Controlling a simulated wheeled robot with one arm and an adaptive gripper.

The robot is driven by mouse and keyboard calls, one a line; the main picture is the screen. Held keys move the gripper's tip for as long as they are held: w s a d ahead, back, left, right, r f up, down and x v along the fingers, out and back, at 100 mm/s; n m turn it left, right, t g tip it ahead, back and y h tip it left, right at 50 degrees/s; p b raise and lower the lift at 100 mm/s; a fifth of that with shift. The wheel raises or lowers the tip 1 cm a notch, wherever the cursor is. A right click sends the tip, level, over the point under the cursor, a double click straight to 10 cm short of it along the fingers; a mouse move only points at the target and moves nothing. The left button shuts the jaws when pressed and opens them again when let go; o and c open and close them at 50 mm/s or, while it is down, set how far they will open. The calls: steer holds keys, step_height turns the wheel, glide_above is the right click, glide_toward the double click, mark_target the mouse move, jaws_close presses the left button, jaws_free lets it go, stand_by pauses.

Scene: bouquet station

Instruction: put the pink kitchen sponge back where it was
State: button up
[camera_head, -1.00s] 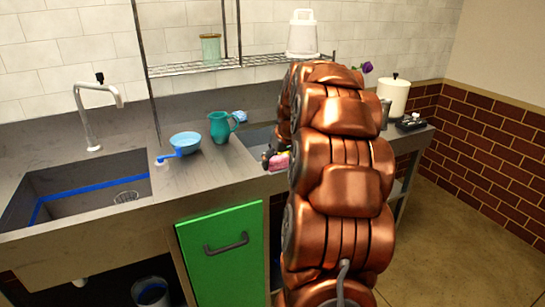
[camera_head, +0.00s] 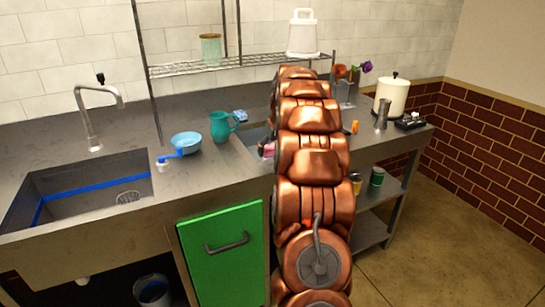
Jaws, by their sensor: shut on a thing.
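The pink kitchen sponge (camera_head: 268,151) shows as a small patch at the left edge of my arm, by the small basin right of the teal jug. My gripper (camera_head: 263,149) is mostly hidden behind my copper arm. Only a dark bit of it shows beside the sponge, and it is shut on the sponge. I cannot tell how high the sponge is above the basin or counter.
A teal jug (camera_head: 220,127), a light-blue bowl (camera_head: 186,142) and a blue-handled brush (camera_head: 167,160) stand left of the small basin (camera_head: 247,138). A blue item (camera_head: 240,115) lies behind the jug. Flowers (camera_head: 352,70), a grey canister (camera_head: 382,113) and a white container (camera_head: 393,97) stand right.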

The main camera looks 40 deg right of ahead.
mark_target(273, 157)
steer(key=shift+w, duration=0.1)
steer(key=shift+w+d, duration=0.1)
steer(key=shift+f, duration=0.2)
steer(key=shift+f+p, duration=0.4)
steer(key=shift+f, duration=1.2)
steer(key=shift+f, duration=0.2)
steer(key=o, duration=1)
steer(key=shift+c, duration=0.2)
steer(key=shift+r, duration=0.1)
